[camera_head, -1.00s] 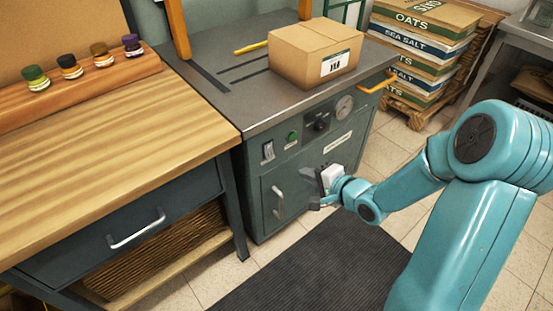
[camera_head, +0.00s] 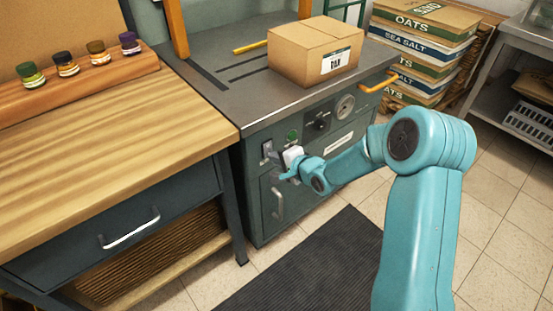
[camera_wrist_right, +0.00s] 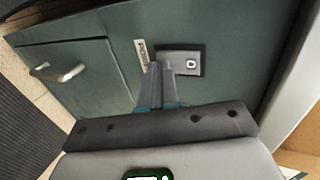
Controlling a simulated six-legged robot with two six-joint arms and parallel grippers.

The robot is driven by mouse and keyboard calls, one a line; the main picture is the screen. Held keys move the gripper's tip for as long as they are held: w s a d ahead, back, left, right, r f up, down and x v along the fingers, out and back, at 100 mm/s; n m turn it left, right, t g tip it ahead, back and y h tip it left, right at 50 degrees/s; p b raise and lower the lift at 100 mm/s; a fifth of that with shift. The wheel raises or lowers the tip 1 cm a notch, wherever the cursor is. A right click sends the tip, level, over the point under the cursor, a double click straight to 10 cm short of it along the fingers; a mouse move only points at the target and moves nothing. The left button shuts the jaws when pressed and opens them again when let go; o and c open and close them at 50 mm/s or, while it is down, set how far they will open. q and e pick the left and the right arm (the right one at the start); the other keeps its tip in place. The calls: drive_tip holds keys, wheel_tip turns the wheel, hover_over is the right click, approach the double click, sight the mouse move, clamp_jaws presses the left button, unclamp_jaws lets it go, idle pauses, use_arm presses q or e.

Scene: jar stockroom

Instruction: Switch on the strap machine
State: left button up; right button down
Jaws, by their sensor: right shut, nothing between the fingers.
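The strap machine (camera_head: 240,100) is a dark green cabinet with a grey metal top. My right gripper (camera_head: 275,158) is shut and empty, close in front of the switch. In the right wrist view its fingertips (camera_wrist_right: 161,66) overlap the left part of the switch plate (camera_wrist_right: 182,61), hiding part of it. An O mark shows on the switch. I cannot tell whether the tips touch it. My left gripper is not in view.
A cardboard box (camera_head: 315,52) sits on the machine top. A wooden workbench (camera_head: 110,120) with several small jars stands at left. Stacked sacks (camera_head: 420,45) stand back right. A cabinet handle (camera_head: 279,203) projects below the switch. A dark mat (camera_head: 310,265) covers the floor in front.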

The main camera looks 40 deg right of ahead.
drive_tip(key=shift+w+f+t+b, duration=0.1)
drive_tip(key=shift+w+t+b, duration=0.25)
drive_tip(key=shift+b, duration=0.25)
drive_tip(key=shift+r+p, duration=0.7)
drive_tip(key=shift+r, duration=0.25)
drive_tip(key=shift+s+f, duration=0.1)
